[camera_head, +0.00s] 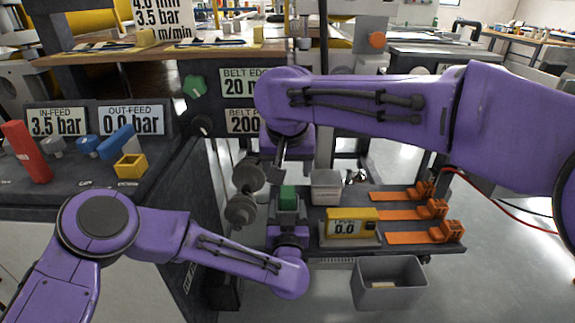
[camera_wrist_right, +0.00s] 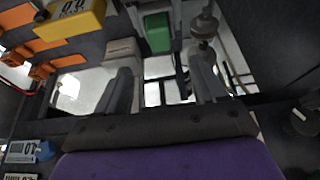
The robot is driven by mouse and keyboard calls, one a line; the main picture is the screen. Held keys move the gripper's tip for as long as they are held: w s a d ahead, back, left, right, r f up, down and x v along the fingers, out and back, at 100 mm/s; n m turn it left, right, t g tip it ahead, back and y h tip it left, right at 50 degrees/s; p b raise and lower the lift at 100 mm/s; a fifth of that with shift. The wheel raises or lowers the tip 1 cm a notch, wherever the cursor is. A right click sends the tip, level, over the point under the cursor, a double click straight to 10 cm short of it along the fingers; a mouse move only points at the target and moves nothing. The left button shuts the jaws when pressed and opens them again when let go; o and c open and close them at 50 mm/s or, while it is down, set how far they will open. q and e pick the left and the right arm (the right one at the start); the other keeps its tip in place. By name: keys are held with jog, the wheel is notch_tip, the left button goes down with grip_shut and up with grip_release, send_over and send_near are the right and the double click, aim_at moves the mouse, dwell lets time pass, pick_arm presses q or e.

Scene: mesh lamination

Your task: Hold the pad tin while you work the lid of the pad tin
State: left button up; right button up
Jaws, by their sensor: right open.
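The pad tin appears to be the green box (camera_head: 288,196) at the left end of the low shelf; it also shows at the top of the right wrist view (camera_wrist_right: 157,32). My left gripper (camera_head: 287,212) comes up from below, with grey fingers against the sides of the green box. Its fingertips are small and partly hidden. My right gripper (camera_head: 277,168) points down above and slightly left of the box. In the right wrist view its two fingers (camera_wrist_right: 162,88) are wide apart with nothing between them. I cannot make out a separate lid.
A yellow display (camera_head: 351,224) and a pale grey box (camera_head: 326,187) stand on the shelf, with orange clamps (camera_head: 415,210) to the right. A grey bin (camera_head: 388,284) is below. Dark round weights (camera_head: 245,190) hang close left of my right gripper. A control panel (camera_head: 75,165) fills the left.

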aim_at(288, 191)
jog(key=x, duration=1.2)
jog(key=c, duration=1.3)
jog(key=shift+o, duration=0.2)
jog(key=shift+r, duration=0.1)
jog(key=shift+r, duration=3.75)
pick_arm(q)
jog(key=o, duration=1.6)
